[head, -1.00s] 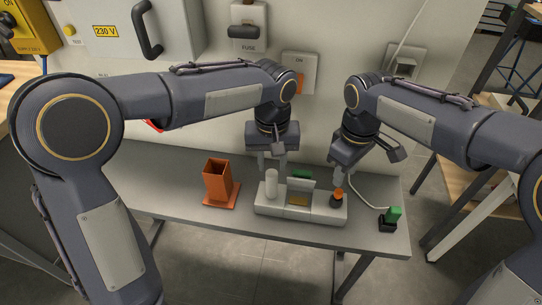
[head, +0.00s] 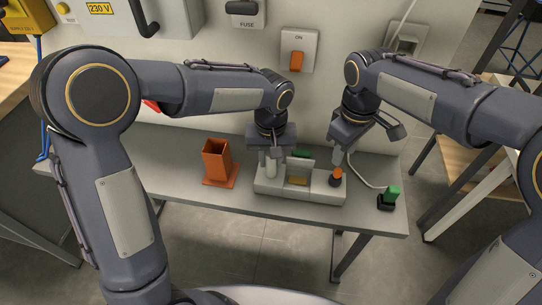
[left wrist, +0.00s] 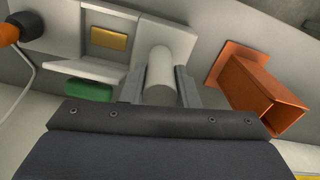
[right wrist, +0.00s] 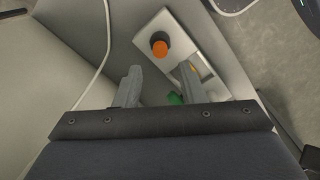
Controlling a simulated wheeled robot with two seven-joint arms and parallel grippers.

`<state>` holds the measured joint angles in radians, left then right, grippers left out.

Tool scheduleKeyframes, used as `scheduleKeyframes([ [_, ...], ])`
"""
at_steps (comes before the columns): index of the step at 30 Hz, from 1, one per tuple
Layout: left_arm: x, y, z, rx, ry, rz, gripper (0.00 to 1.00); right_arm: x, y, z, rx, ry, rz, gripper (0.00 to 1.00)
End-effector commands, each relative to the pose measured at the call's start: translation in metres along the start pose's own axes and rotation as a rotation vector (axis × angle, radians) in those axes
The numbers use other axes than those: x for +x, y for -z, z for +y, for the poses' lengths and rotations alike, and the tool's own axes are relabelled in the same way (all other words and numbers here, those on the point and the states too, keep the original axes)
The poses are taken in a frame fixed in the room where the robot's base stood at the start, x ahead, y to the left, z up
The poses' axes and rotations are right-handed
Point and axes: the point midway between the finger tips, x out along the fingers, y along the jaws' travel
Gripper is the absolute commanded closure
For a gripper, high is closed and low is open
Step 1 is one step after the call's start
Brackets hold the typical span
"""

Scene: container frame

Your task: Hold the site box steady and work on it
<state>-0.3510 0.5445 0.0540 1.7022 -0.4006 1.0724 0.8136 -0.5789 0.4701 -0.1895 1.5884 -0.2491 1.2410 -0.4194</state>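The site box (head: 325,193) is a low pale grey box on the bench, with a white post (head: 271,167), a raised plate, a yellowish patch (left wrist: 109,39) and a black knob with an orange top (head: 337,174). My left gripper (head: 271,158) points down at the box's left end. Its fingers stand either side of the white post (left wrist: 160,78) and look open, though contact is hard to judge. My right gripper (right wrist: 158,85) is open and empty, just above and behind the knob, which shows beyond its fingers (right wrist: 160,48).
An orange open-topped holder (head: 216,163) stands left of the box. A green item (head: 302,153) lies behind the box. A panel with an orange switch (head: 297,62) rises behind.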

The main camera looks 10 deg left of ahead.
Motion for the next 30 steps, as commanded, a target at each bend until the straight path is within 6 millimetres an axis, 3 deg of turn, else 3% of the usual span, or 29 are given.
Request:
scheduleKeyframes([
  [5, 0.0, 0.0, 0.0, 0.0, 0.0, 0.0, 1.0, 0.0, 0.0, 0.0, 0.0, 0.0, 0.0, 0.64],
  [9, 0.0, 0.0, 0.0, 0.0, 0.0, 0.0, 1.0, 0.0, 0.0, 0.0, 0.0, 0.0, 0.0, 0.47],
  [14, -0.001, 0.0, 0.0, 0.0, 0.0, 0.0, 1.0, 0.0, 0.0, 0.0, -0.053, 0.001, -0.001, 0.47],
  [17, -0.001, 0.0, 0.0, 0.0, 0.0, 0.0, 1.0, -0.002, 0.0, 0.0, -0.194, 0.005, -0.001, 0.47],
  [30, -0.001, 0.0, 0.0, 0.0, -0.001, 0.0, 1.0, -0.019, 0.0, 0.0, -1.212, 0.005, 0.001, 0.47],
])
